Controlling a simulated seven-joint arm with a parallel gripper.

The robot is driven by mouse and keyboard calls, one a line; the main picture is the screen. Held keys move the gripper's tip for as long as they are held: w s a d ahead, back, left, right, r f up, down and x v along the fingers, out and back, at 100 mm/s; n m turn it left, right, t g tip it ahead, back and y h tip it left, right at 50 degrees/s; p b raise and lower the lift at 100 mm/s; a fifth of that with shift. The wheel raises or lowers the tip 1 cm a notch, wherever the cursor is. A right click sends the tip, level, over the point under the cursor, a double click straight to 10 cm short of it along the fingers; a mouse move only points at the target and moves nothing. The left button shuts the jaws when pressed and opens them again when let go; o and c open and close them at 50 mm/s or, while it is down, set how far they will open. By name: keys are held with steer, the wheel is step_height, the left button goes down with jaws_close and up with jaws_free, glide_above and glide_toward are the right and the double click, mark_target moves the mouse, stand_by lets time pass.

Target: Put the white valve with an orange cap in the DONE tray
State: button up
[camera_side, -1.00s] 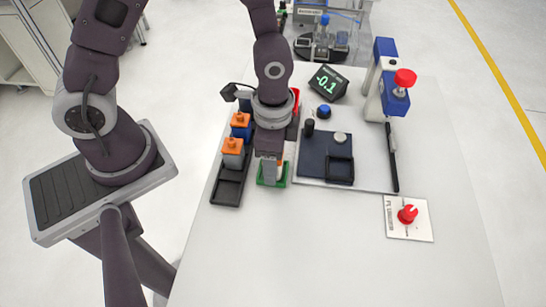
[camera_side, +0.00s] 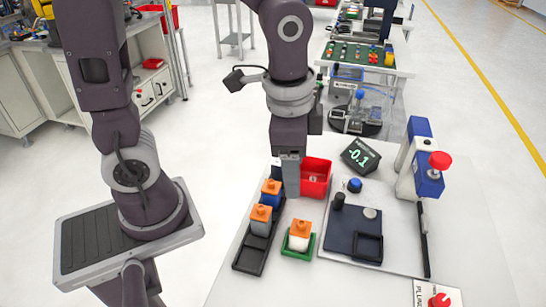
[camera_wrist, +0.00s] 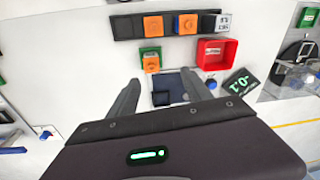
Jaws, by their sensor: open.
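The white valve with an orange cap (camera_side: 299,235) stands upright in the small green tray (camera_side: 312,249), which I take to be the DONE tray; its label is not readable here. In the wrist view the valve's orange cap (camera_wrist: 151,64) shows at the green tray (camera_wrist: 150,50). My gripper (camera_side: 291,192) is raised behind and above the green tray in the side view, apart from the valve. In the wrist view my gripper (camera_wrist: 161,78) has its two fingers wide apart with nothing between them.
A black rack (camera_side: 248,262) left of the green tray holds a grey valve (camera_side: 260,228) and a blue valve (camera_side: 269,200), both orange-capped. A red bin (camera_side: 318,187) stands behind. A dark fixture (camera_side: 355,232), a display (camera_side: 360,156) and a press (camera_side: 428,182) stand to the right.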

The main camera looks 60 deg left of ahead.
steer(key=s+a+r+n+t, duration=0.4)
steer(key=s+a+r+n, duration=0.1)
steer(key=s+r+n, duration=0.2)
steer(key=shift+s+a+r, duration=0.35)
steer(key=shift+s+r, duration=0.25)
steer(key=shift+s, duration=0.4)
steer(key=shift+c, duration=0.2)
